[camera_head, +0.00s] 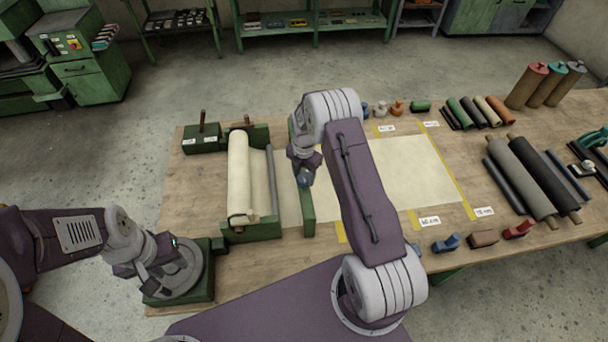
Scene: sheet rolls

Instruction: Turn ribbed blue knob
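A small dark-blue rounded piece (304,180) shows at the lower end of my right wrist, beside the green upright bar of the roll stand; at this size I cannot make out ribs. My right gripper (303,172) points down there, and its fingers are too small and hidden to tell whether they grip it. A small blue piece (381,109) also stands in the row at the back of the table. My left gripper (165,279) is low at the table's left front, over a green block with a round grey part (188,272); its fingers do not show clearly.
A cream sheet roll (240,180) lies in a green stand (252,233) left of my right arm. A pale sheet (415,170) with yellow strips covers the middle. Dark rolls (520,178) lie at the right. Small blue, brown and red pieces line the front edge.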

